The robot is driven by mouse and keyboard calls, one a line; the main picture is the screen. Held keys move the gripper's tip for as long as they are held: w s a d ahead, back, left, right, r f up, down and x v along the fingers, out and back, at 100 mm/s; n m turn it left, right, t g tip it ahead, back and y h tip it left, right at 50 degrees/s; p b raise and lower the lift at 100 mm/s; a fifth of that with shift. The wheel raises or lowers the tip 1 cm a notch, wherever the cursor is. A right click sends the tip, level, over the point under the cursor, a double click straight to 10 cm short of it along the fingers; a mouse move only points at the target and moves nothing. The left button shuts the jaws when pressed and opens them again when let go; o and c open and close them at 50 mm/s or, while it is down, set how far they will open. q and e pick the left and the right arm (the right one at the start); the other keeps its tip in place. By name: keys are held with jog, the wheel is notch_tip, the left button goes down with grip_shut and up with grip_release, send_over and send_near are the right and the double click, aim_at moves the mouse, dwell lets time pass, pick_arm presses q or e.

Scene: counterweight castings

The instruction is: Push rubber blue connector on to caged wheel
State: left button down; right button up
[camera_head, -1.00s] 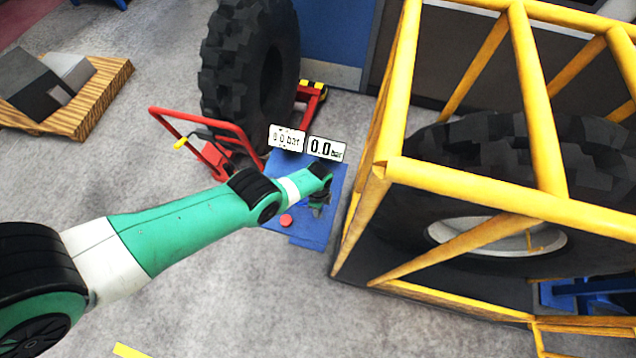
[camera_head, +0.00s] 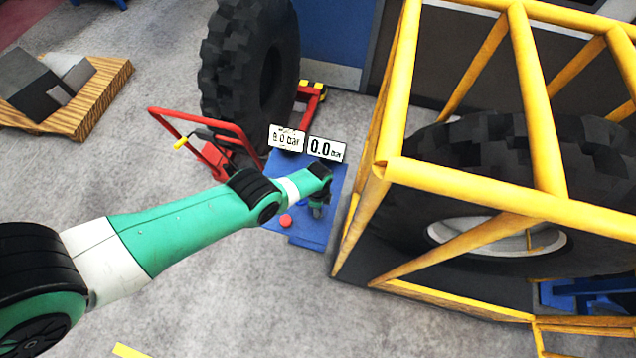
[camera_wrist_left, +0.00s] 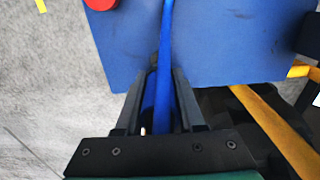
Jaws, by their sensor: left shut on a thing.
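The caged wheel (camera_head: 470,145) lies behind yellow bars at the right of the head view, with a pale rim (camera_head: 460,232) at its centre. My left gripper (camera_head: 317,211) is over the blue cabinet, left of the cage and apart from the wheel. In the wrist view my left gripper (camera_wrist_left: 161,82) is shut on a long blue piece, the rubber connector (camera_wrist_left: 163,98), which runs between the fingers and away over the blue panel. Its far end is out of view there. In the head view the connector is too small to make out. My right gripper is not in view.
The yellow cage (camera_head: 470,184) stands between my arm and the wheel. The blue cabinet (camera_head: 301,176) has a red button (camera_head: 286,220) and two pressure displays reading bar. A red trolley (camera_head: 222,135) holds a large tyre (camera_head: 250,70). A wooden pallet (camera_head: 95,100) lies far left.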

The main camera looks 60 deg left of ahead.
pick_arm(q)
jog(key=shift+f, duration=0.15)
jog(key=shift+f+b, duration=0.3)
jog(key=shift+b, duration=0.2)
jog(key=shift+f+b, duration=1.35)
jog(key=shift+f, duration=0.05)
jog(key=shift+c, duration=2.2)
grip_release()
jog(key=shift+r, duration=0.1)
